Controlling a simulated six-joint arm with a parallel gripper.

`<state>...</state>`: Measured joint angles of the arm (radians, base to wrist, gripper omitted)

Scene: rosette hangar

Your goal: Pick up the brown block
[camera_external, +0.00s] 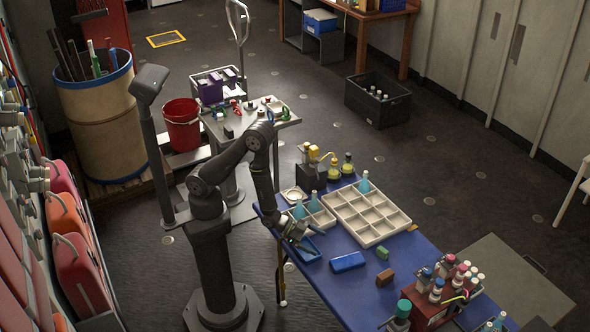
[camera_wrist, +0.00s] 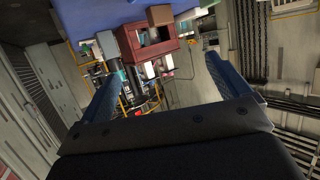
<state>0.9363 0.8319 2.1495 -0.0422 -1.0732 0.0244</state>
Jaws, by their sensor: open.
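The brown block (camera_external: 385,277) lies on the blue table (camera_external: 342,287), in front of a small green block (camera_external: 382,252) and to the right of a blue block (camera_external: 347,262). My gripper (camera_external: 308,238) is over the table's left edge, left of and well apart from the brown block. In the wrist view its two blue fingers (camera_wrist: 163,67) are spread wide with nothing held between them. A brown block (camera_wrist: 160,15) also shows at the top of the wrist view, beyond the fingertips, near a red-brown rack.
A cream divided tray (camera_external: 367,215) and yellow flasks (camera_external: 347,166) stand behind the blocks. A red-brown rack of bottles (camera_external: 430,305) and a teal-capped bottle (camera_external: 400,316) stand at the front right. Bare blue tabletop lies around the brown block.

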